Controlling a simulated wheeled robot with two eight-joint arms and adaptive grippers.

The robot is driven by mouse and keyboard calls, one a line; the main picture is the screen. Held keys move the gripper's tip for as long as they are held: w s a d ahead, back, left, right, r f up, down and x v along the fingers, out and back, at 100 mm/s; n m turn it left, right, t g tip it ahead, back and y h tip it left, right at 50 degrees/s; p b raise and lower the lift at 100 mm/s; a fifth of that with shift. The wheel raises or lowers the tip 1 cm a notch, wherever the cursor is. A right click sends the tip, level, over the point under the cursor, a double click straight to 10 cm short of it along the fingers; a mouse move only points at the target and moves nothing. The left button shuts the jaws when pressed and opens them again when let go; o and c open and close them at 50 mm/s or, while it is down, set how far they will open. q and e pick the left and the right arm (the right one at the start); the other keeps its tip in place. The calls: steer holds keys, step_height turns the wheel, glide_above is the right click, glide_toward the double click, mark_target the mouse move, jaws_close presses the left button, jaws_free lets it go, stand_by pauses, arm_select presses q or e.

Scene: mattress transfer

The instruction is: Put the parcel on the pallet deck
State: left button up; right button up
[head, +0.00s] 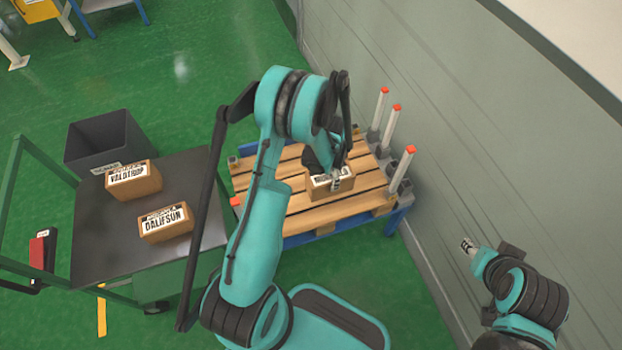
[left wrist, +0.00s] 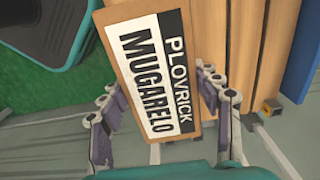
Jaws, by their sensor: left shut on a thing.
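A small brown parcel (head: 332,187) with a white label is at the pallet's middle in the head view. The left wrist view shows its label reading PLOVRICK MUGARELO (left wrist: 155,75). My left gripper (head: 337,182) is shut on this parcel, with one finger on each side of it in the left wrist view (left wrist: 160,115). The parcel is on or just above the wooden pallet deck (head: 290,213); I cannot tell whether it touches. My right gripper (head: 468,246) is away to the right by the wall, holding nothing visible; its jaw opening is too small to read.
A dark-topped green cart (head: 100,235) at left bears two other parcels, VALOTROP (head: 134,180) and DALIFSUN (head: 166,223), and a dark grey bin (head: 97,143). Red-tipped posts (head: 379,110) stand along the pallet's right edge, near the grey wall (head: 440,130).

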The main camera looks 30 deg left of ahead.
arm_select(q)
steer(key=a+f+b, duration=0.1)
steer(key=a+f, duration=0.2)
steer(key=w+a+f+b, duration=0.1)
steer(key=a+f+b, duration=0.1)
steer(key=f, duration=0.1)
steer(key=w+a+f+b, duration=0.1)
steer(key=a+f+b, duration=0.1)
steer(key=a+f, duration=0.1)
steer(key=shift+w+a+f, duration=0.25)
steer(key=shift+a+f, duration=0.05)
steer(key=shift+r, duration=0.1)
steer(key=o, duration=1.6)
steer(key=shift+c, duration=0.2)
